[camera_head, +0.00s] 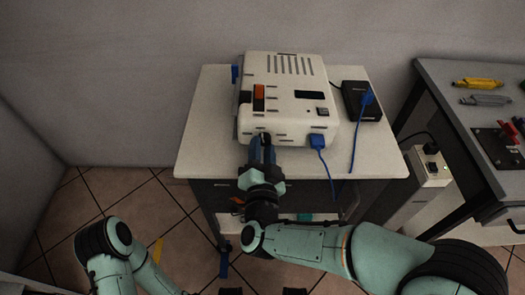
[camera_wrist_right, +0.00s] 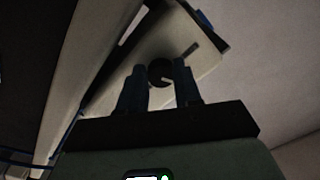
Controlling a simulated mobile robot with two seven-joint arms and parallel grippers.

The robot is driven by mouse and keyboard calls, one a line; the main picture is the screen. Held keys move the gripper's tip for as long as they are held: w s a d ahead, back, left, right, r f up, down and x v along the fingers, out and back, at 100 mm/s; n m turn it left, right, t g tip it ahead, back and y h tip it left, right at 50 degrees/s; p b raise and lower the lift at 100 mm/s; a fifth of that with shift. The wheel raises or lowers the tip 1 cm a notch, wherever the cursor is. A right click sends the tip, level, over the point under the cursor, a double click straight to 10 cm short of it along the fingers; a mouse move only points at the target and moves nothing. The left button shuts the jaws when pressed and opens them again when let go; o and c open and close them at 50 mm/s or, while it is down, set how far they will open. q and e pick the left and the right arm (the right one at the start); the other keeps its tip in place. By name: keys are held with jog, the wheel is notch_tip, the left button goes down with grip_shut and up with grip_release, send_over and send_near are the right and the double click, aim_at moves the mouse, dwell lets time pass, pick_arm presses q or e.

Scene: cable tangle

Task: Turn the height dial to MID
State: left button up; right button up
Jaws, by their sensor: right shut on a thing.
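A white box-shaped device (camera_head: 284,88) stands on the light-topped cabinet. My right gripper (camera_head: 262,146) reaches to the front face of the device at its left part. In the right wrist view a dark round dial (camera_wrist_right: 159,70) sits on the pale face between the two fingers, and the gripper is shut on it. A small light mark shows on the dial; the labels around it cannot be read. In the head view the gripper hides most of the dial. My left arm is at the lower left; its gripper is not in view.
The cabinet top (camera_head: 208,137) is clear left of the device. Blue cables hang from a front plug (camera_head: 317,140) and a black adapter (camera_head: 362,101). A power strip (camera_head: 427,165) stands at the right, beside a grey workbench (camera_head: 455,100) with tools.

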pick_arm(q)
jog(key=shift+s+f, duration=0.1)
jog(key=shift+s, duration=0.1)
pick_arm(e)
jog(key=shift+d+f, duration=0.1)
jog(key=shift+f, duration=0.55)
jog(key=o, duration=1)
jog(key=shift+o, duration=0.2)
jog(key=shift+r, duration=0.2)
pick_arm(q)
jog(key=shift+w+d+r+t+p, duration=0.15)
jog(key=shift+w+r+p, duration=0.15)
jog(key=shift+w+r, duration=0.25)
jog(key=shift+w+r+t+p, duration=0.15)
jog(key=shift+w+r+p, duration=0.15)
jog(key=shift+w, duration=0.35)
pick_arm(e)
jog(key=s, duration=1.3)
jog(key=shift+s, duration=0.2)
